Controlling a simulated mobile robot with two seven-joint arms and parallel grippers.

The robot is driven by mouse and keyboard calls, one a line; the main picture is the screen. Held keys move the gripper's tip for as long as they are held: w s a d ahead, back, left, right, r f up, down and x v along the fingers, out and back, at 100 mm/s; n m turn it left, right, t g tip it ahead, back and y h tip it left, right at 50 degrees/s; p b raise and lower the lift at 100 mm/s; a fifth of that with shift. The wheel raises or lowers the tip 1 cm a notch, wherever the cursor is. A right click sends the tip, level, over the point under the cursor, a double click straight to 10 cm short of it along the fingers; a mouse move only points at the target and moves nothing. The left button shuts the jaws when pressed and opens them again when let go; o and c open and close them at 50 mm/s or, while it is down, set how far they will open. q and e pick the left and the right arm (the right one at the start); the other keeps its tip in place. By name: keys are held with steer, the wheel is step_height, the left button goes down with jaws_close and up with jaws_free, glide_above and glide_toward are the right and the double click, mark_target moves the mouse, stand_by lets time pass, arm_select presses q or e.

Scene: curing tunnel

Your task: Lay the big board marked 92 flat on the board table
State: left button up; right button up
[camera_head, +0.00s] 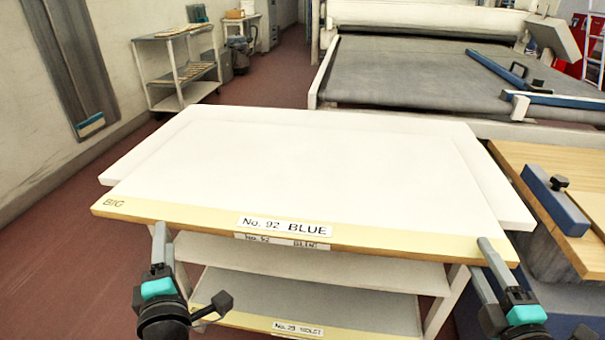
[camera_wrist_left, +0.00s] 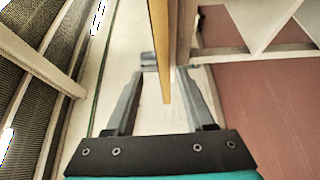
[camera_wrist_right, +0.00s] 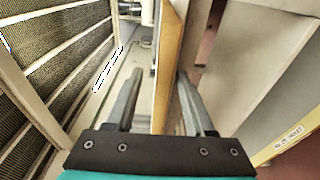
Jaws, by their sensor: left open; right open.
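The big board marked "No. 92 BLUE" (camera_head: 290,170) is white with a tan front strip lettered "BIG". It lies about flat over a white top (camera_head: 521,212) that shows at its sides and back; its front edge reaches past it. I cannot tell whether it touches everywhere. My left gripper (camera_head: 160,243) is open at the front left edge, and my right gripper (camera_head: 488,262) is open at the front right edge. The board's edge stands between the open fingers in the left wrist view (camera_wrist_left: 160,45) and in the right wrist view (camera_wrist_right: 168,65).
A partly covered label (camera_head: 283,242) shows just below the board's front edge. A lower shelf holds a board labelled "No. 29 VIOLET" (camera_head: 298,329). A wooden bench (camera_head: 560,175) with a blue bar stands right, a grey conveyor (camera_head: 410,75) behind, a cart (camera_head: 180,68) back left. Red floor is clear at left.

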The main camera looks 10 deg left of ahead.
steer(key=shift+s+d, duration=0.2)
steer(key=shift+s, duration=2.1)
arm_select(q)
steer(key=o, duration=0.5)
steer(key=shift+f, duration=0.15)
steer(key=shift+f, duration=0.45)
steer(key=shift+s, duration=0.1)
steer(key=v, duration=1.1)
steer(key=shift+p, duration=0.4)
arm_select(e)
steer(key=shift+r, duration=0.4)
